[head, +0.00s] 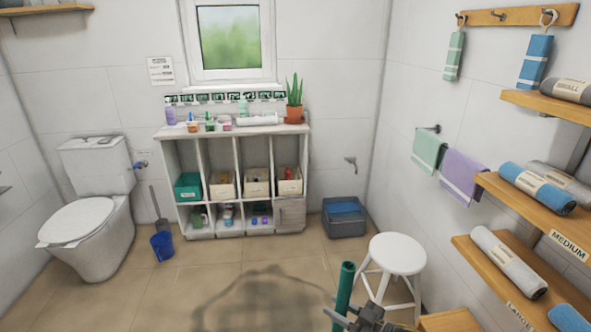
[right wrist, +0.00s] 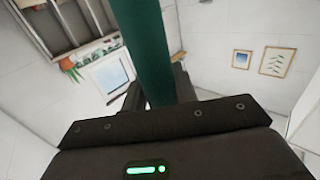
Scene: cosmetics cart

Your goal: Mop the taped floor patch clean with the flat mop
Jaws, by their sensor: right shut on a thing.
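A green pole (head: 344,290), which looks like the mop's handle, stands nearly upright at the bottom of the head view. My right gripper (head: 357,318) is shut on it. In the right wrist view the green pole (right wrist: 145,50) runs up between the dark fingers of my right gripper (right wrist: 155,92). The mop's flat head is out of view. A dark, smudged patch (head: 262,298) lies on the tan floor left of the pole. No tape shows clearly around it, and its lower part is cut off by the frame's edge. My left gripper is not in view.
A white stool (head: 397,254) stands just right of the pole. Shelves with rolled towels (head: 520,205) line the right wall. The floor between is open.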

